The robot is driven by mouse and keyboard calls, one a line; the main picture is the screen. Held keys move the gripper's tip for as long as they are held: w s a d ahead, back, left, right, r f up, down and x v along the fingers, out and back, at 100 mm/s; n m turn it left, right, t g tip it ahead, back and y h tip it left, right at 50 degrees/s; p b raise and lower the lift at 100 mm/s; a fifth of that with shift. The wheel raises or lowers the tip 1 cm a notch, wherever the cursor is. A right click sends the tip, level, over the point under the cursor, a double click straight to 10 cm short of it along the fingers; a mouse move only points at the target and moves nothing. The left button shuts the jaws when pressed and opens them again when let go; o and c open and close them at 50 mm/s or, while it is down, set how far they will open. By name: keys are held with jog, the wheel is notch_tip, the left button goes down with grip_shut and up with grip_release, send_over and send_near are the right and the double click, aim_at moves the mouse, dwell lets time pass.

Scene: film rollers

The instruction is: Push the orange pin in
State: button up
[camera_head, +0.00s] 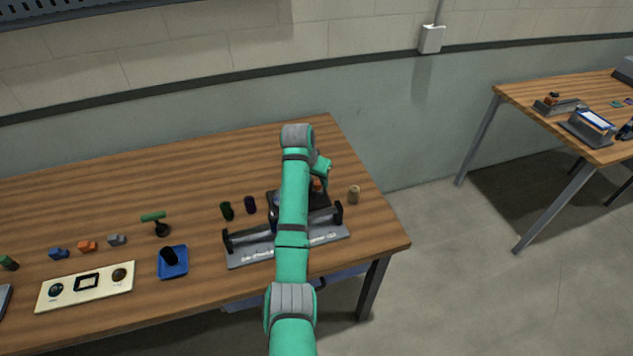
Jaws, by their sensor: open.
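A small orange piece (317,184), which looks like the orange pin, shows just right of my teal arm. It sits at a dark block (318,200) behind a grey fixture (330,234) with two black uprights. My arm crosses the middle of the fixture and hides part of it and of the block. I cannot tell how far the pin stands out. My wrist bends down near the pin, but my gripper's fingers are hidden behind the arm. I cannot tell whether they touch anything.
A blue tray (173,262), a cream board (86,287) and a green-handled tool (154,218) lie farther left. The wooden table's (130,190) back area is clear.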

jog(key=v, duration=0.9)
jog(key=shift+r, duration=0.2)
jog(key=shift+a, duration=0.2)
